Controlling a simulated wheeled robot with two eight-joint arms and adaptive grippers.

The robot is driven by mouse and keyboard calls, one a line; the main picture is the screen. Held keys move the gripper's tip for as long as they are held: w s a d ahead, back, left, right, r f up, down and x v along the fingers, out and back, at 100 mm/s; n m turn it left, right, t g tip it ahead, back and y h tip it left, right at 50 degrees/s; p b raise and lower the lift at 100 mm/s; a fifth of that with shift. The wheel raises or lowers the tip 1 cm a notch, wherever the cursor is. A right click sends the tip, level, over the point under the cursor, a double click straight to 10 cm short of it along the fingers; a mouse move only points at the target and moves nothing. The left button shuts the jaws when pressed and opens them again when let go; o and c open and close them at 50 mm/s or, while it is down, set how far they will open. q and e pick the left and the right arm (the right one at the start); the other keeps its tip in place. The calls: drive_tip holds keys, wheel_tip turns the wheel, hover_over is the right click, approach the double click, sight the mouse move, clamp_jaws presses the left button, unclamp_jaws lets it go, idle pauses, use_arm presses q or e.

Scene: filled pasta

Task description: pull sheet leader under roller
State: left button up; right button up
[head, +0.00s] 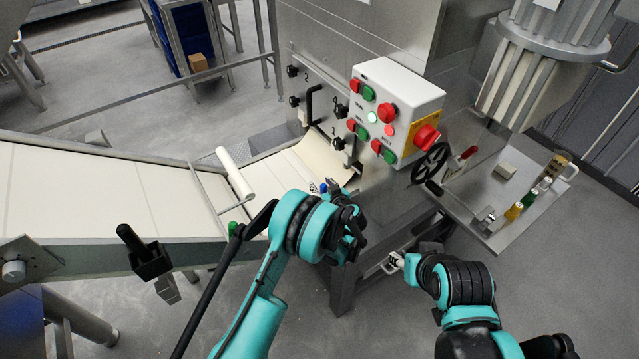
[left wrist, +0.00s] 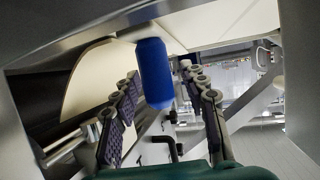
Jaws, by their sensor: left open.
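The cream sheet leader (head: 322,158) hangs out of the machine's front and curves down onto the conveyor bed. In the left wrist view a cream sheet (left wrist: 85,82) curls at the left, outside the fingers. The white roller (head: 235,173) lies across the belt, left of the leader. My left gripper (head: 333,187) is open just below the leader in the head view. In the left wrist view its fingers (left wrist: 158,80) stand on either side of a blue cylinder (left wrist: 154,70); contact cannot be told. My right gripper (head: 394,261) is low beside the machine; its jaw state is unclear.
The conveyor (head: 90,195) runs left from the machine. A white control box (head: 392,105) with red and green buttons and a black handwheel (head: 431,166) stand right of the leader. A steel side table (head: 515,190) holds small bottles. A black bracket (head: 145,255) sticks out at the conveyor's near edge.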

use_arm(q)
drive_tip(key=v, duration=1)
drive_tip(key=shift+s, duration=0.1)
